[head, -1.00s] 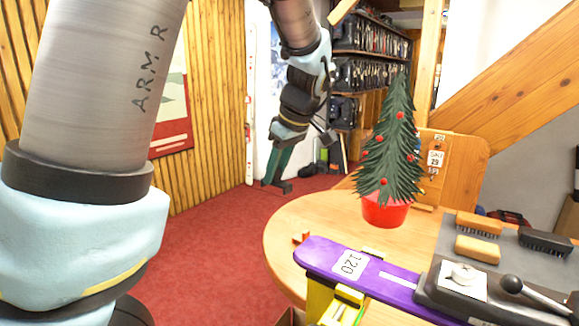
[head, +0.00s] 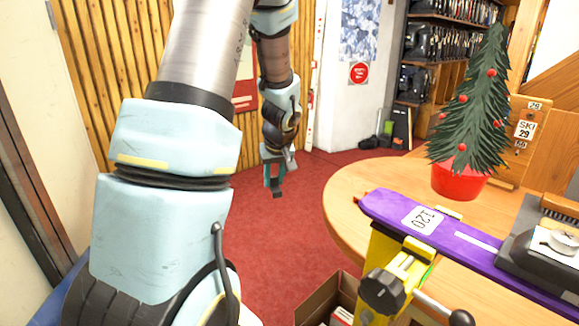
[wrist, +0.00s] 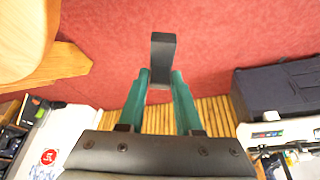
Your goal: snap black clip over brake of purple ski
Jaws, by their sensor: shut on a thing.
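The purple ski (head: 455,236), with a white label reading 120, lies across the bench at the right of the head view. A dark grey binding part (head: 545,250) sits on it at the right edge. I cannot make out the brake clearly. My gripper (wrist: 161,76) has teal fingers shut on the black clip (wrist: 162,52), a small dark block held at the fingertips. In the head view my gripper (head: 274,176) hangs over the red floor, left of the round table and well apart from the ski, with the clip (head: 278,194) below it.
A yellow vise (head: 385,262) with a black knob stands under the ski. A Christmas tree (head: 470,115) in a red pot is on the wooden table (head: 345,200) behind the ski. An open cardboard box (head: 322,300) is below. Red carpet (head: 285,235) lies free left of the table.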

